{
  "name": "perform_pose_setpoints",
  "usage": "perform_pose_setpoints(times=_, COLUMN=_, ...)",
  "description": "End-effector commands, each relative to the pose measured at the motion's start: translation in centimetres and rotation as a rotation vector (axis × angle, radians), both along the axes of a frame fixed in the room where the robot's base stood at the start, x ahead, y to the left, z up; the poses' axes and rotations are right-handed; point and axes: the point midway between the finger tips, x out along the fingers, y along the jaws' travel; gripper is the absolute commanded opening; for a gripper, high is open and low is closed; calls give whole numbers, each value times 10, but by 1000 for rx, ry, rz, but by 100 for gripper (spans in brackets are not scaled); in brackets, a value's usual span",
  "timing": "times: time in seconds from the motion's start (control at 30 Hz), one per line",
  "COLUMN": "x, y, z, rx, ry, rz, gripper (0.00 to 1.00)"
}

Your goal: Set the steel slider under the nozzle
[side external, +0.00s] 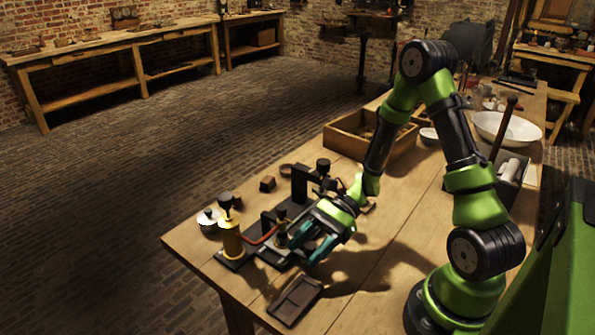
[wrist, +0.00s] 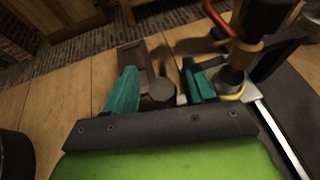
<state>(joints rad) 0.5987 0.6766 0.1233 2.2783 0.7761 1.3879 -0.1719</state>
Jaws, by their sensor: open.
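My gripper (side external: 305,245) is low over the bench beside a dark apparatus, its teal fingers spread. In the wrist view the fingers (wrist: 158,68) stand apart, with a dark round-topped piece (wrist: 158,92) between them or just beyond; I cannot tell whether they touch it. A small pale metal bit (wrist: 182,99) shows by the right finger; I cannot tell whether it belongs to the steel slider. A black and brass upright part (wrist: 247,50), possibly the nozzle, stands above a brass-ringed grey cup (wrist: 231,82) at right. The side view shows a brass cylinder (side external: 231,240) on the apparatus.
A shallow dark tray (side external: 296,300) lies at the front edge. A black stand (side external: 299,185) rises behind the gripper. A red bar (side external: 263,236) crosses the apparatus. A wooden crate (side external: 345,137) and a white bowl (side external: 507,130) stand farther back.

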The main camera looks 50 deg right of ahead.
Motion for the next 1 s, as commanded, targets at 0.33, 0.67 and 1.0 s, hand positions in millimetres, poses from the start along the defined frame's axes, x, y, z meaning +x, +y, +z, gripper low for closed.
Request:
perform_pose_setpoints(times=0.33, x=-6, y=-37, z=15, rx=-5, ry=-3, rz=-7, gripper=55)
perform_pose_setpoints(times=0.67, x=-21, y=-110, z=46, rx=-4, ry=-3, rz=-5, gripper=55)
perform_pose_setpoints(times=1.0, x=-30, y=-151, z=63, rx=0, ry=0, rz=-1, gripper=55)
